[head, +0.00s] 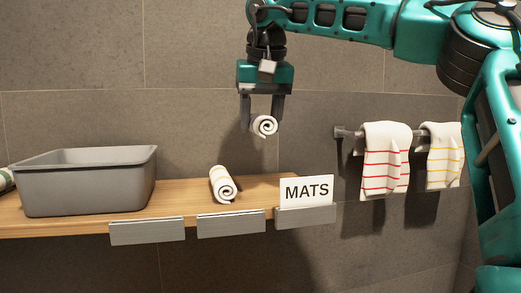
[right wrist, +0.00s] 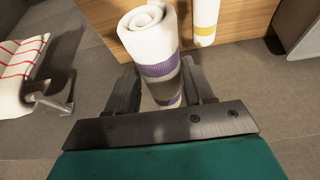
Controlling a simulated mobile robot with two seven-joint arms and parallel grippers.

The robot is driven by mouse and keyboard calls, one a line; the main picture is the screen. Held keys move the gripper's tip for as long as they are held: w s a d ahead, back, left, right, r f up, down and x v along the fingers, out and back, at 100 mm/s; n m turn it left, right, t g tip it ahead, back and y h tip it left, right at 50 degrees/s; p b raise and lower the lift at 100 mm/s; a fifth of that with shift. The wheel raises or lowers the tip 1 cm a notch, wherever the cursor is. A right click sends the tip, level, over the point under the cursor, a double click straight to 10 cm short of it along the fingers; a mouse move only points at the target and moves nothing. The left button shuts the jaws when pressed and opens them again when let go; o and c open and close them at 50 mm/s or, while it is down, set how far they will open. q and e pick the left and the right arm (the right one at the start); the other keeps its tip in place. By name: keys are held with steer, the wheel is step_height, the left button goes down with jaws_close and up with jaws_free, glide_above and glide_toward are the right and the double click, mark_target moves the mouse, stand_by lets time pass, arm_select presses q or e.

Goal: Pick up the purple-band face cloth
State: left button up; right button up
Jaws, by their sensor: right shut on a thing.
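The purple-band face cloth (head: 264,126) is a white roll with its spiral end facing the head camera. In the right wrist view the cloth (right wrist: 152,38) shows purple bands and stands out lengthwise between the fingers. My right gripper (head: 262,114) is shut on it and holds it in the air above the wooden shelf, in front of the tiled wall. The gripper also shows in the right wrist view (right wrist: 161,88), with a finger on each side of the roll. My left gripper is in neither view.
Another rolled cloth (head: 223,186) lies on the shelf (head: 178,204); its band looks yellow in the right wrist view (right wrist: 206,22). A grey bin (head: 85,185) stands left. A MATS sign (head: 306,190) is at the front right. Red-striped (head: 386,160) and yellow-striped towels (head: 443,157) hang right.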

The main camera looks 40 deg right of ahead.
step_height(320, 180, up, 8)
steer(key=shift+w+a+f, duration=0.1)
steer(key=shift+f, duration=0.1)
steer(key=shift+r, duration=0.65)
steer(key=o, duration=0.4)
steer(key=shift+r, duration=0.1)
steer(key=c, duration=0.3)
